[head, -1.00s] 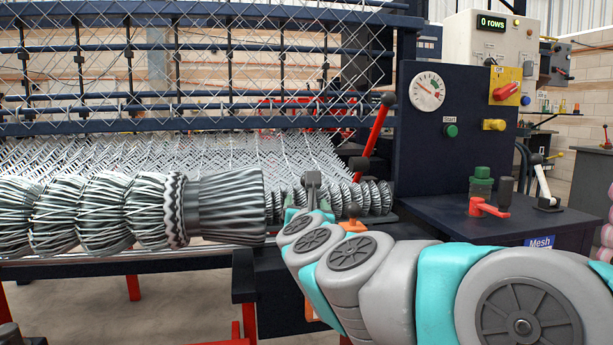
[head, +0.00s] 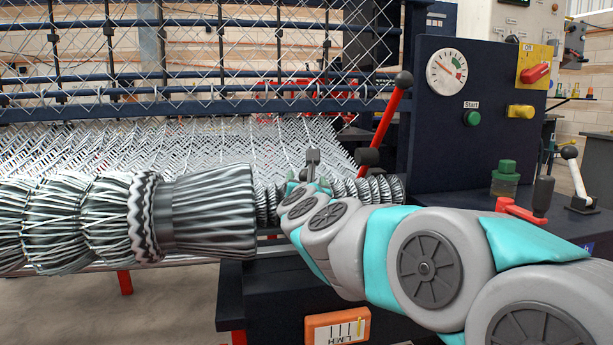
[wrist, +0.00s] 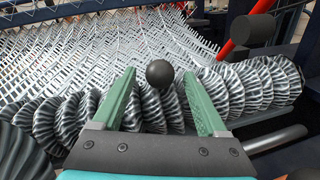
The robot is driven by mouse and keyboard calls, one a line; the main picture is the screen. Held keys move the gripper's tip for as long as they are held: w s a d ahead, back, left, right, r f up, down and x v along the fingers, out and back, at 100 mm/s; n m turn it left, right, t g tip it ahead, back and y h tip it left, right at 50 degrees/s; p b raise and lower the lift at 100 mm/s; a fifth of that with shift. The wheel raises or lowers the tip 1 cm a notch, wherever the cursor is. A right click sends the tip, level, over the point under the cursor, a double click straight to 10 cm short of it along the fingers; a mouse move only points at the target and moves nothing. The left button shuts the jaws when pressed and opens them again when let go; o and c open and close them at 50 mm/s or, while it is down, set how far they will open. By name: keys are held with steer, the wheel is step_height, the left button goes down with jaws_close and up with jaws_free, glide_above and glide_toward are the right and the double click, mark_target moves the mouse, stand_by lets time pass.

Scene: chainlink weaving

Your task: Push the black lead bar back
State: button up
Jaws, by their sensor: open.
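My gripper (wrist: 158,80) is open, with its two green fingers apart in the wrist view. A round black knob (wrist: 159,73) shows between the fingertips; whether they touch it is unclear. The head view shows my gripper (head: 312,168) over the row of coiled grey wire, right of the large wire bundle, with my arm hiding what lies below. A red lever with a black ball (head: 404,80) stands to the right, beside a short black cylinder (head: 368,157). The cylinder also shows in the wrist view (wrist: 253,30). I cannot tell for sure which black part is the lead bar.
Woven silver mesh (head: 220,145) spreads behind the coils. A large wire bundle (head: 205,210) is on the left. A dark blue cabinet (head: 440,140) with a gauge and a green start button (head: 472,117) stands on the right. An orange panel (head: 337,326) is below my arm.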

steer(key=shift+w+a, duration=0.1)
steer(key=shift+w, duration=1.05)
jaws_close()
stand_by(0.7)
